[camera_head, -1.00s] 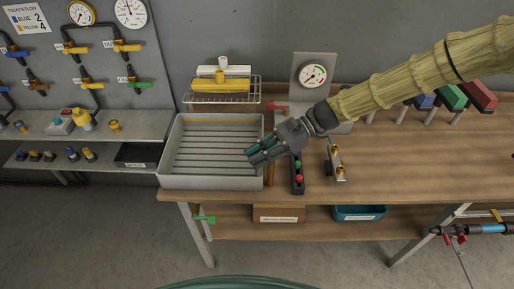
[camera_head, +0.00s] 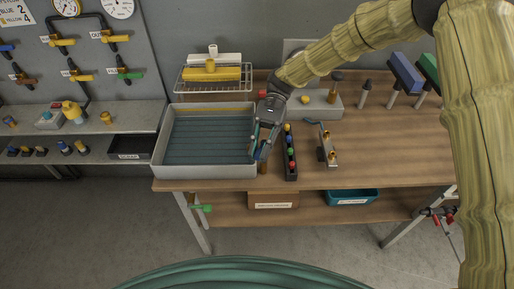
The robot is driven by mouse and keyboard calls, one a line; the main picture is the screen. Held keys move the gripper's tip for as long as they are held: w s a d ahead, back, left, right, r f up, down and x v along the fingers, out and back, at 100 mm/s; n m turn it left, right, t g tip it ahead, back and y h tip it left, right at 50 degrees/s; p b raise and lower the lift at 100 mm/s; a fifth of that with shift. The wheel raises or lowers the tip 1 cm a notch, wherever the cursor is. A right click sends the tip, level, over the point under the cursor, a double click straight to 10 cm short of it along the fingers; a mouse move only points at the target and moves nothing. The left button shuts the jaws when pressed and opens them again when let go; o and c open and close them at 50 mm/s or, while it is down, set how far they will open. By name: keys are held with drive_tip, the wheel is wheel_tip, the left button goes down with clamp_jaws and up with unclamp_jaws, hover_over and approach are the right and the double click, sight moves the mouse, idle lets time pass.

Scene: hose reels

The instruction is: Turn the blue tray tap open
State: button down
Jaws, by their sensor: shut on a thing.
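A pale grey tray (camera_head: 160,160) stands on the left part of the wooden bench, and its ribbed floor looks blue-tinted. My gripper (camera_head: 260,152) points down at the tray's right wall, with its fingers closed together. What it holds is hidden between the fingers, so I cannot tell whether it is the blue tray tap. A small brass-coloured piece (camera_head: 262,168) shows just below the fingertips. A green-handled tap (camera_head: 204,208) hangs below the bench's left front edge. No blue tap handle is plainly visible at the tray.
A black strip with several coloured knobs (camera_head: 290,152) lies close right of my gripper. A metal bracket with brass fittings (camera_head: 327,146) stands further right. A wire rack (camera_head: 213,86) is behind the tray. Wall taps (camera_head: 63,42) are at left. The bench's right part has free room.

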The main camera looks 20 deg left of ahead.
drive_tip(key=shift+d+n+h, duration=0.2)
drive_tip(key=shift+n+h, duration=0.3)
drive_tip(key=shift+h, duration=0.1)
drive_tip(key=c, duration=1.4)
unclamp_jaws()
drive_tip(key=shift+o, duration=0.2)
drive_tip(key=v, duration=1.2)
